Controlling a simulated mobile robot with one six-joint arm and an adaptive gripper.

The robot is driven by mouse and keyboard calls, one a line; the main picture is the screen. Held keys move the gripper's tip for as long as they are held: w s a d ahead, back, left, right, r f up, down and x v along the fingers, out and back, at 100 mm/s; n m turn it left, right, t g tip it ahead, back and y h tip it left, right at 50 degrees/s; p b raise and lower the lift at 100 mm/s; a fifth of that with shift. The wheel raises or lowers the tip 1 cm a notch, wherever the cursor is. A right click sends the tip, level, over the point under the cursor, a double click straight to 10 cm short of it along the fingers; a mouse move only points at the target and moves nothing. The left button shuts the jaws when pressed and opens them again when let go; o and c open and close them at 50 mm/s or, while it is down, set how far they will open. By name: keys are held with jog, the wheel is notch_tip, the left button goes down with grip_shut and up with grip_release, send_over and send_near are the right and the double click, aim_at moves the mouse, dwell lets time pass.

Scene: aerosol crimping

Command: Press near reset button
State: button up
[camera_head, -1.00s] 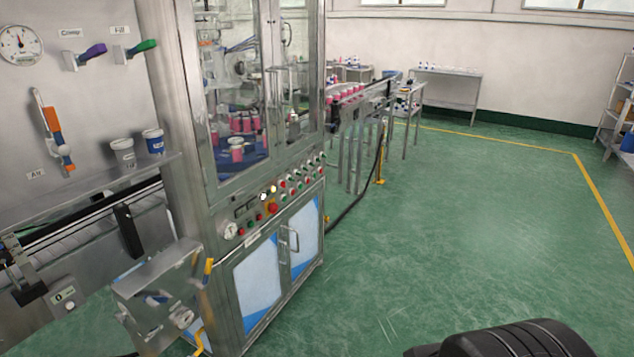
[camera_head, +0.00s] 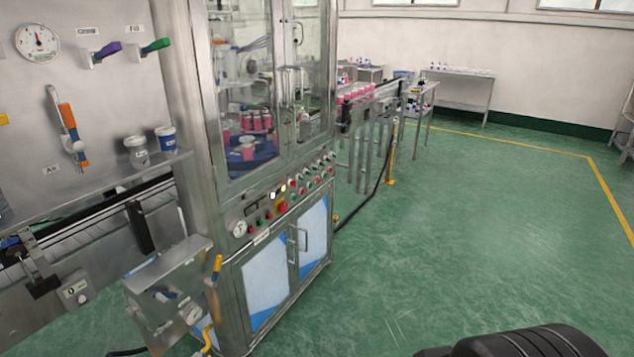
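The crimping machine's control panel (camera_head: 262,212) runs along the cabinet front below the glass doors. The labels are too small to read, so I cannot tell which button is the reset. Nothing touches the panel. My gripper is not in view; a dark rounded part, probably mine, shows at the bottom right.
A metal box with a yellow-handled valve (camera_head: 217,267) juts out at the cabinet's left. A conveyor (camera_head: 70,240) runs along the left. A conveyor with pink cans (camera_head: 357,92) extends behind the cabinet. The green floor (camera_head: 470,220) on the right is clear.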

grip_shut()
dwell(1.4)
